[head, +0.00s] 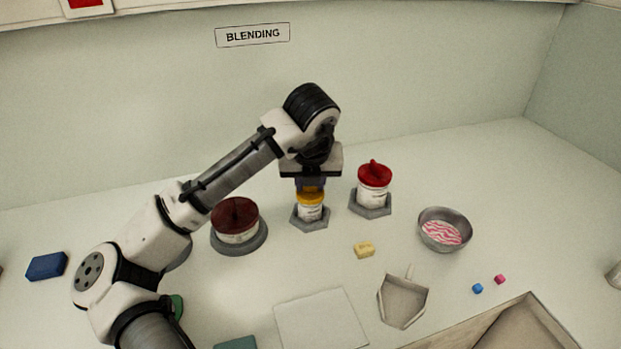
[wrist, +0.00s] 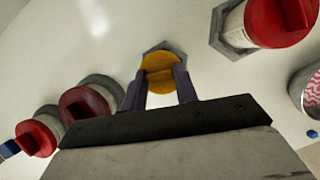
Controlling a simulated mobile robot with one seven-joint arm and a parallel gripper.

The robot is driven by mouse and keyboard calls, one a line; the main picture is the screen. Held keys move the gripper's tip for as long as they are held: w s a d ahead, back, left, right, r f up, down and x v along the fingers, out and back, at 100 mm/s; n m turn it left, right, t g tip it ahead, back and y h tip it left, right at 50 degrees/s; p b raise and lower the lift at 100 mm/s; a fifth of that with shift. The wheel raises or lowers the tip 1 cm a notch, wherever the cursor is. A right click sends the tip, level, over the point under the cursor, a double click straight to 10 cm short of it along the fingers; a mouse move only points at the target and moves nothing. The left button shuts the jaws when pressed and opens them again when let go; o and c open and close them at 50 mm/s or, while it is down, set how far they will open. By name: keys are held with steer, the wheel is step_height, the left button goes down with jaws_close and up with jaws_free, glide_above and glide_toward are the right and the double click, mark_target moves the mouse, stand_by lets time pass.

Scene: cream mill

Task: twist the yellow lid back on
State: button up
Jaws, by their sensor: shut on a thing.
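The yellow lid (head: 311,194) is on top of a small white jar (head: 310,209). The jar stands upright in a grey hexagonal holder (head: 296,219) on the counter. My gripper (head: 311,187) points straight down over the jar. In the wrist view my gripper (wrist: 161,86) has its two dark fingers on either side of the yellow lid (wrist: 159,66), shut on it. Whether the lid is seated on the jar's thread is hidden by the fingers and the lid itself.
A red-lidded jar (head: 374,187) stands close on the right. A wider dark-red-lidded jar (head: 237,220) stands on the left. In front are a yellow block (head: 364,250), a scoop (head: 403,300) and a white board (head: 321,322). A metal bowl (head: 445,230) is further right.

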steer(key=m+h, duration=0.1)
steer(key=m, duration=0.1)
steer(key=m+h+p, duration=0.1)
steer(key=m, duration=0.2)
steer(key=shift+a+g, duration=0.15)
steer(key=shift+g, duration=0.15)
steer(key=o, duration=1.7)
steer(key=shift+c, duration=0.2)
steer(key=shift+r, duration=0.1)
steer(key=shift+r+p, duration=2.5)
steer(key=shift+r, duration=0.65)
